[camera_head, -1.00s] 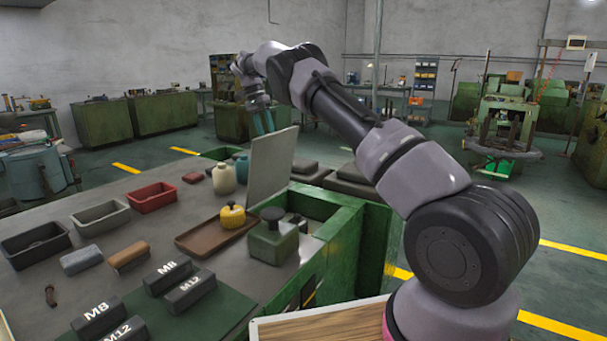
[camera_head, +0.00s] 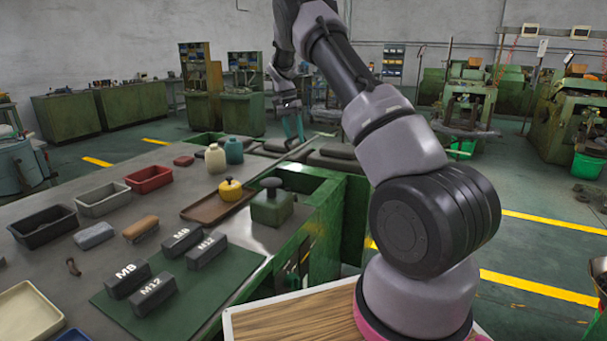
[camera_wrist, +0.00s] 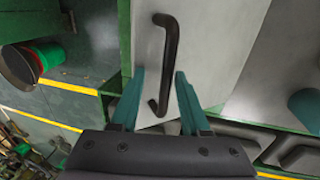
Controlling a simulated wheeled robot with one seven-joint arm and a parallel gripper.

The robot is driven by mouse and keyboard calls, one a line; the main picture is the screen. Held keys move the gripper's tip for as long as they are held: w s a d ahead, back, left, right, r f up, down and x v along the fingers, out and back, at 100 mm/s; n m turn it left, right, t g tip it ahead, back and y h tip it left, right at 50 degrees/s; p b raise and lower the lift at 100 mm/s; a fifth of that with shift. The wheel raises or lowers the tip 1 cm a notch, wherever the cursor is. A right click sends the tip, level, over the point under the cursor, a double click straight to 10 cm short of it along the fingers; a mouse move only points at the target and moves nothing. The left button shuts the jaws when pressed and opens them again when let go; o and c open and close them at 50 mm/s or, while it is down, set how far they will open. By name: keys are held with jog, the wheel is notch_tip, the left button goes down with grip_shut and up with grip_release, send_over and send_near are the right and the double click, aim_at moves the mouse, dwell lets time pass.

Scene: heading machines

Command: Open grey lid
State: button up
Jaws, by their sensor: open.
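The grey lid (camera_wrist: 215,45) is a flat plate with a black bar handle (camera_wrist: 168,60), filling the middle of the wrist view. In the head view the lid (camera_head: 312,143) shows only as a thin, nearly edge-on strip behind the green-framed opening (camera_head: 303,178), which is uncovered. My gripper (camera_wrist: 160,88) is open, with teal fingers on either side of the handle's lower end. I cannot tell whether they touch it. In the head view my gripper (camera_head: 293,128) is beyond the opening, close to the lid.
On the bench stand a green box with a knob (camera_head: 272,205), a brown tray (camera_head: 205,212) with a yellow pot (camera_head: 230,190), and cream (camera_head: 215,158) and teal (camera_head: 234,151) bottles. Several bins and labelled blocks lie further left. Dark padded blocks (camera_head: 335,158) lie behind the opening.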

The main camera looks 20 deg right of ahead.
jog(key=s+d+f, duration=0.1)
jog(key=d+f, duration=0.1)
jog(key=s+f, duration=0.1)
jog(key=f, duration=0.1)
jog(key=shift+s+d, duration=0.35)
jog(key=shift+d, duration=0.05)
notch_tip(320, 180, down, 8)
jog(key=s+d+t+y, duration=0.2)
jog(key=t+y, duration=0.1)
jog(key=shift+s+r, duration=0.15)
jog(key=shift+r, duration=0.1)
jog(key=shift+d, duration=0.1)
